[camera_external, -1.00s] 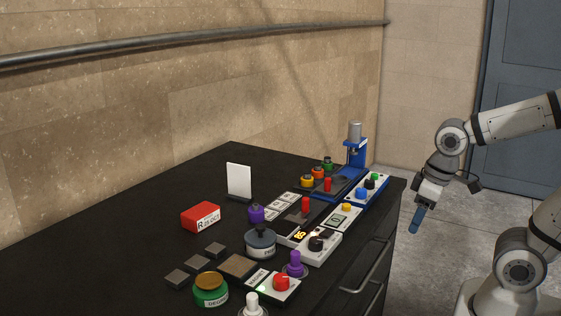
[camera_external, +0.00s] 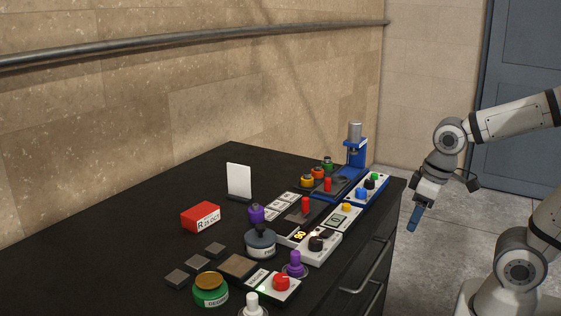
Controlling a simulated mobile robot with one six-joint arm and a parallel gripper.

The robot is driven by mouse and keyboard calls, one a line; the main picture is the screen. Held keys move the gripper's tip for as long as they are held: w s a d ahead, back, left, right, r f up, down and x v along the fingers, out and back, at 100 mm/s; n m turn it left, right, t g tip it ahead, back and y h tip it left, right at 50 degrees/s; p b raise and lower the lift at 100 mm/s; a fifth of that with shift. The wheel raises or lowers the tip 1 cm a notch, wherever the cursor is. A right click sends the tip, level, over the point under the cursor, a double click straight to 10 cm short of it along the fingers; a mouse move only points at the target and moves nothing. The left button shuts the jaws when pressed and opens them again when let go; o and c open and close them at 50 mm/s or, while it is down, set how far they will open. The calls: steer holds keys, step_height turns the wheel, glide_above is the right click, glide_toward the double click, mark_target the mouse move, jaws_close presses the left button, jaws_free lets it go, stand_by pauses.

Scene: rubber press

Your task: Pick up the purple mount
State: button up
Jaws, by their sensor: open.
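Two purple pieces stand on the black cabinet top (camera_external: 130,235). One purple piece (camera_external: 257,213) shows directly above the knob of a grey labelled pot; I cannot tell whether it touches the pot. The other, a purple knobbed piece (camera_external: 295,261), stands upright on a round base near the front edge. I cannot tell which one is the mount. My gripper (camera_external: 413,222) has blue fingers pointing down. It hangs over the floor beyond the cabinet's right edge, well apart from both pieces, and it is open with nothing visible in it.
The grey pot (camera_external: 260,246), a white control box (camera_external: 318,248) and a red-button box (camera_external: 280,289) crowd the purple pieces. A green jar (camera_external: 211,291) and white knob (camera_external: 252,303) stand in front. A blue press (camera_external: 357,152) stands at the back right. The left of the top is clear.

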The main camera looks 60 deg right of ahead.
steer(key=w+r+p, duration=0.3)
steer(key=w+r, duration=0.1)
steer(key=w, duration=0.5)
steer(key=n+t+p, duration=0.2)
steer(key=n+p, duration=0.1)
steer(key=p, duration=0.3)
glide_above(258, 205)
steer(key=s, duration=0.2)
step_height(258, 205, down, 6)
steer(key=shift+w+d+f+p, duration=0.15)
steer(key=shift+w+f+p, duration=0.1)
steer(key=shift+f+p, duration=0.15)
steer(key=p+x, duration=0.2)
steer(key=x, duration=0.5)
steer(key=shift+s, duration=0.2)
steer(key=shift+c, duration=0.5)
steer(key=c, duration=0.7)
